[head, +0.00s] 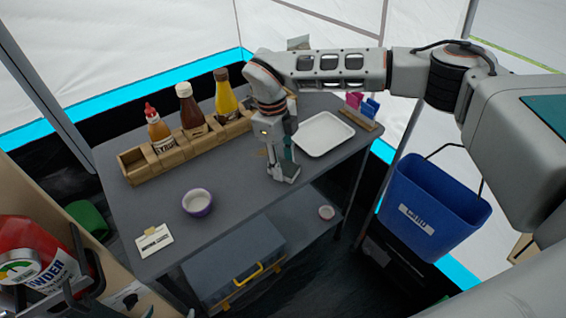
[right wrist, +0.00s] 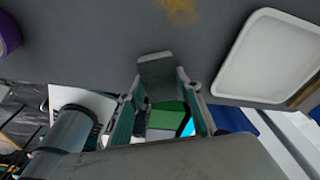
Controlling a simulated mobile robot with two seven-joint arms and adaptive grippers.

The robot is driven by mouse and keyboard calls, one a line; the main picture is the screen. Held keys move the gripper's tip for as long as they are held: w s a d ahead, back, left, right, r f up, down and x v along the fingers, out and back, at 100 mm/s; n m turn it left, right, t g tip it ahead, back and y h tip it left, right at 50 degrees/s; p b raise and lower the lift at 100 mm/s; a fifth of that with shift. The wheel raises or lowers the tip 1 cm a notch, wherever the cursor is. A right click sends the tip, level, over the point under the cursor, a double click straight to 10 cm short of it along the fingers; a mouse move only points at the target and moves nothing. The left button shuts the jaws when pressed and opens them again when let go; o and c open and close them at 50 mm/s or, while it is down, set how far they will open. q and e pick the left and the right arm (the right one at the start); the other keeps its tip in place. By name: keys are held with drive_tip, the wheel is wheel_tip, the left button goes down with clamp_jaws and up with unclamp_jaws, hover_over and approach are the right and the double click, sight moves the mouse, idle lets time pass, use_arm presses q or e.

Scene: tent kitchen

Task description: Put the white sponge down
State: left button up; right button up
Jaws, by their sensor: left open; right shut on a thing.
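My right gripper (head: 284,170) points down over the grey table, left of the white tray, and is shut on the white sponge. The sponge (right wrist: 157,72) shows as a pale grey, shaded block between the fingertips in the right wrist view. In the head view its light edge (head: 285,179) is low at the fingertips, close to the tabletop; I cannot tell whether it touches.
A white tray (head: 323,134) lies right of my right gripper. A wooden rack (head: 165,160) with sauce bottles stands along the back. A blue bin (head: 432,205) hangs at right.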

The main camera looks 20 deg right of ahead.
drive_tip(key=shift+r, duration=0.1)
drive_tip(key=o, duration=1)
drive_tip(key=shift+c, duration=0.2)
wheel_tip(320, 180, up, 12)
drive_tip(key=w+a, duration=0.1)
drive_tip(key=shift+w+a+p, duration=0.15)
drive_tip(key=shift+p, duration=0.25)
